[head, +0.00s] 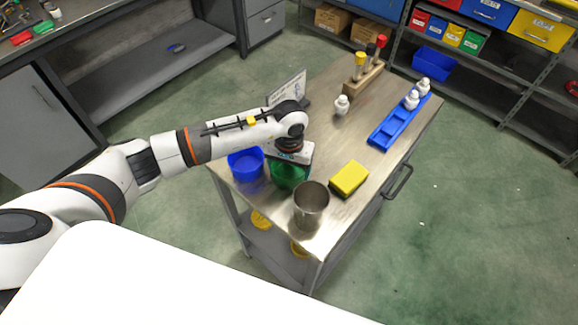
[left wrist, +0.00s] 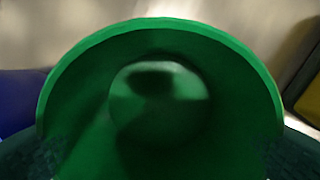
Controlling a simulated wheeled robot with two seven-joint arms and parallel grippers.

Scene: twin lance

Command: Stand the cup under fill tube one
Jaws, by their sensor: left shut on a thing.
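A green cup (head: 289,175) stands at the left edge of the steel cart top, under my left gripper (head: 290,160), which is shut on it. The gripper hides much of the cup's upper part. In the left wrist view the green cup (left wrist: 160,100) fills the picture, with its rim and round bottom showing. A blue cup (head: 246,165) is just left of it, and a metal cup (head: 311,200) is just to its front right. I cannot make out any fill tube. My right gripper is not in view.
The cart top (head: 335,135) also bears a yellow sponge (head: 349,178), a blue tray (head: 398,122) with white bottles, another white bottle (head: 342,105), a wooden rack (head: 363,78) and an upright sign (head: 287,88). The cart's middle is clear.

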